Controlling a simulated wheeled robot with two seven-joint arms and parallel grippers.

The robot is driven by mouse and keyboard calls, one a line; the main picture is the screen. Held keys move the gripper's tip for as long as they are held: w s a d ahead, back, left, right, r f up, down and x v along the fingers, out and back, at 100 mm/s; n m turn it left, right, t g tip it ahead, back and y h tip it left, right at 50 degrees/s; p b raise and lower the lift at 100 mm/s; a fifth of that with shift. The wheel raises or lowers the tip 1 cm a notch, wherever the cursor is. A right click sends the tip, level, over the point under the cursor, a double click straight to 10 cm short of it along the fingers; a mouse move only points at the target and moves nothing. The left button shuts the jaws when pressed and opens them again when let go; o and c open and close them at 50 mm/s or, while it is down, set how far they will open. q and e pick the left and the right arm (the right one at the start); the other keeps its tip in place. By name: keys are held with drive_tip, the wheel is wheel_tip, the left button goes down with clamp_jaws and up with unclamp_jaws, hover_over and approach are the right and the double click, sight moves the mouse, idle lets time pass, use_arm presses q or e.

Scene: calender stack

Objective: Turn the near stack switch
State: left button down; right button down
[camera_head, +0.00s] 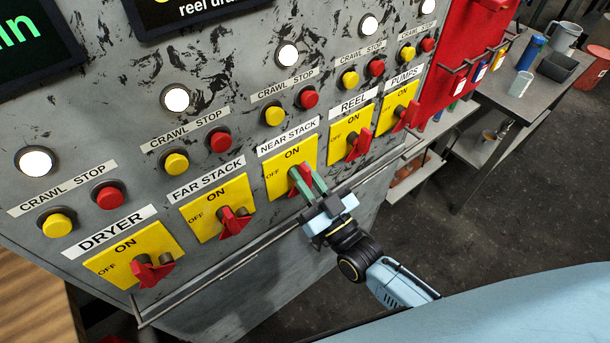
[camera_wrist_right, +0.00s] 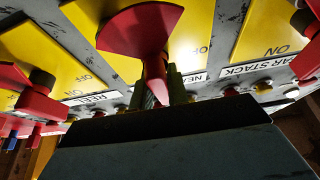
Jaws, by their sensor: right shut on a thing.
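The near stack switch (camera_head: 294,183) is a red rotary handle on a yellow ON/OFF plate (camera_head: 283,162) under the NEAR STACK label (camera_head: 288,137). My right gripper (camera_head: 306,182) reaches up to it from below right, with its green fingers shut on the red handle. In the right wrist view the red handle (camera_wrist_right: 142,30) fills the upper middle, with its narrow end between the fingers (camera_wrist_right: 158,88). The fingers hide part of the handle, and its exact angle is hard to read. My left gripper is not in view.
Similar red switches stand on both sides: far stack (camera_head: 234,222) to the left, reel (camera_head: 359,145) to the right. A metal rail (camera_head: 262,245) runs below the plates. Yellow and red buttons (camera_head: 274,116) sit above. A table (camera_head: 520,95) with cups stands at upper right.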

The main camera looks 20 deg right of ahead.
drive_tip(key=c, duration=1.4)
unclamp_jaws()
drive_tip(key=shift+o, duration=0.2)
drive_tip(key=b+v, duration=0.2)
drive_tip(key=v, duration=1.1)
drive_tip(key=shift+s, duration=0.3)
drive_tip(key=s+d+f+g+h+b, duration=0.25)
drive_tip(key=f+g, duration=0.25)
drive_tip(key=f, duration=1.1)
drive_tip(key=s+d+f+g+h+b, duration=0.1)
drive_tip(key=s+d+f+g+h, duration=0.3)
drive_tip(key=f, duration=1.2)
drive_tip(key=s+d+f+m+g+h+b, duration=0.1)
drive_tip(key=s+f+g+b, duration=0.1)
drive_tip(key=s+f+g, duration=0.9)
drive_tip(key=s+f, duration=0.6)
drive_tip(key=s, duration=0.4)
drive_tip(key=shift+d+f+b, duration=0.25)
drive_tip(key=shift+f+b, duration=0.05)
drive_tip(key=shift+f, duration=0.1)
